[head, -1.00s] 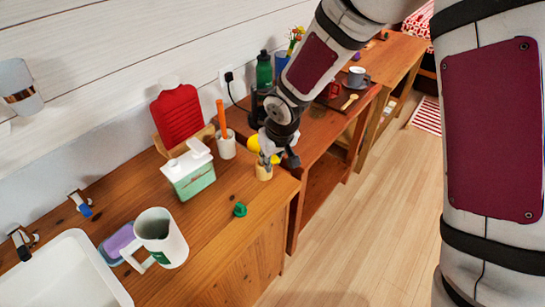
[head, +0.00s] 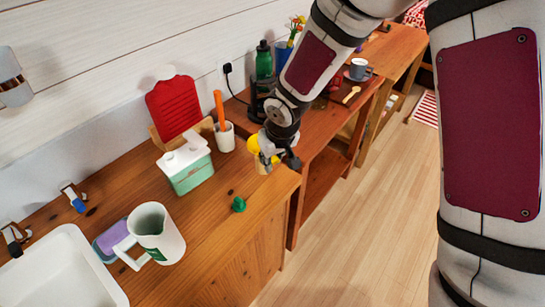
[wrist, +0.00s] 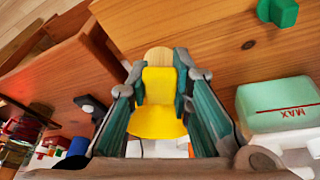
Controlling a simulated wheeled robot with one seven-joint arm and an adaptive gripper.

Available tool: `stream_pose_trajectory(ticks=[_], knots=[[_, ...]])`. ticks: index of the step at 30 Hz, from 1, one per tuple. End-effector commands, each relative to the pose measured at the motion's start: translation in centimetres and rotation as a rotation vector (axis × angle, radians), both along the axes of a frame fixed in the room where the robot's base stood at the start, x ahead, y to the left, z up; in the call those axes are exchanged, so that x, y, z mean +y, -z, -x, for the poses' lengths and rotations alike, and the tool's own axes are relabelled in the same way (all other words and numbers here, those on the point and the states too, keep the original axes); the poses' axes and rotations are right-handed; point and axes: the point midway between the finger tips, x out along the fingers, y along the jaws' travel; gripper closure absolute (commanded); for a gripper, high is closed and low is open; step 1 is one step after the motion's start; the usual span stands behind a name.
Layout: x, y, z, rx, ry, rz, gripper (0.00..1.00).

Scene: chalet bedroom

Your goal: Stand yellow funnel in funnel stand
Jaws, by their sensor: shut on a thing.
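The yellow funnel (head: 253,145) is in my gripper (head: 279,160). In the wrist view, the gripper (wrist: 158,88) is shut on the funnel (wrist: 158,118), with a finger on either side and the wide end toward the camera. The funnel stand is a small pale wooden piece (head: 263,168) near the right end of the wooden counter, mostly behind my fingers. Its pale rounded top (wrist: 158,56) shows just past the funnel in the wrist view. The narrow end of the funnel is hidden, so I cannot tell whether it touches or enters the stand.
A green knob-like piece (head: 238,205) lies in front of the stand. A green-and-white box (head: 187,166), a white cup with an orange stick (head: 224,137) and a white jug (head: 157,233) stand leftward. A lower wooden table (head: 322,150) adjoins the counter's right end.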

Motion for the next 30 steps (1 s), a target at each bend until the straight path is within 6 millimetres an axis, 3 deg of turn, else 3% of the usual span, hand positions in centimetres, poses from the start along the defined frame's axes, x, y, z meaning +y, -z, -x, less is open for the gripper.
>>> stream_pose_trajectory(ticks=[13, 14, 16, 26, 30], knots=[[0.0, 1.2, -0.1, -0.001, 0.001, -0.001, 1.0], [0.0, 1.1, 0.0, -0.001, 0.001, -0.001, 0.74], [0.0, 1.1, 0.0, -0.001, 0.001, -0.001, 0.58], [0.0, 0.9, 0.0, -0.002, 0.001, -0.001, 0.57], [-0.2, -0.2, 0.3, -0.002, 0.004, -0.003, 0.57]])
